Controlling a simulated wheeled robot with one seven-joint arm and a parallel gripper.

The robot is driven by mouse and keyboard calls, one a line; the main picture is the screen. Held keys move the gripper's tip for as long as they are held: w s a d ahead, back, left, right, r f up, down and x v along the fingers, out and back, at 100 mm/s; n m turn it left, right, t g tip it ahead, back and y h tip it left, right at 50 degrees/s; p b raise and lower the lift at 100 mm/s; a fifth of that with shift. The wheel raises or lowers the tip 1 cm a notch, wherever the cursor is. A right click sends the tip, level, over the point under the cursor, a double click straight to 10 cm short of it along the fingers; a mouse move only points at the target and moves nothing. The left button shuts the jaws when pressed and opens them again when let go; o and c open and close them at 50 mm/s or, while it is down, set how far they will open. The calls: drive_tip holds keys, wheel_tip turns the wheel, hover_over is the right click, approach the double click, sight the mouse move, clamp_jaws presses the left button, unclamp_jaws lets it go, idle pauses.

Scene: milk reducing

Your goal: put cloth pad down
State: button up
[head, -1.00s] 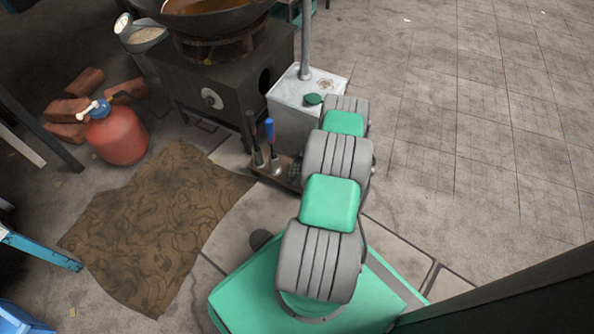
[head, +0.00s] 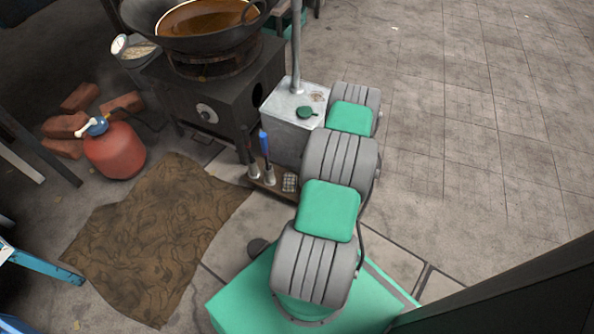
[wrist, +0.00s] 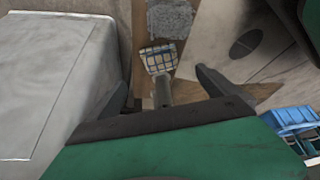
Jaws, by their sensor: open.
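The cloth pad, small and pale with a dark check pattern, lies on a brown wooden board (head: 264,186) beside the stove; the pad (head: 290,183) shows left of my arm in the head view. In the wrist view the checked pad (wrist: 158,60) is at upper centre, beyond my gripper (wrist: 172,86). No cloth shows between the fingers. My gripper is hidden behind my arm in the head view.
Two upright tools, one blue-handled (head: 265,143), stand by the pad. A metal box (head: 297,112) with a pipe adjoins the stove (head: 211,98), which carries a wok of brown liquid (head: 205,17). A red gas bottle (head: 115,151) and brown mat (head: 155,235) are left. The right floor is clear.

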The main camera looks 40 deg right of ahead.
drive_tip(key=w+a+r+m+g, duration=0.1)
drive_tip(key=w+a+r, duration=0.2)
drive_tip(key=a+r, duration=0.35)
drive_tip(key=w+a+r+m+h, duration=0.1)
drive_tip(key=w+a+r, duration=0.15)
drive_tip(key=r, duration=0.75)
drive_tip(key=w+a+r+m+g, duration=0.1)
drive_tip(key=w+a+r, duration=0.1)
drive_tip(key=a+r, duration=0.5)
drive_tip(key=s+a+r+m+h, duration=0.15)
drive_tip(key=s+a+r, duration=0.25)
drive_tip(key=a+r, duration=0.6)
drive_tip(key=s+a+r+m, duration=0.1)
drive_tip(key=s+a+r, duration=0.1)
drive_tip(key=s+a, duration=0.2)
drive_tip(key=s+a+r+m, duration=0.2)
drive_tip(key=s+a+r, duration=0.1)
drive_tip(key=s, duration=0.5)
drive_tip(key=shift+s+a+r, duration=0.15)
drive_tip(key=shift+a+r, duration=0.2)
drive_tip(key=shift+a, duration=0.55)
drive_tip(key=shift+m+h, duration=0.25)
drive_tip(key=shift+h, duration=0.1)
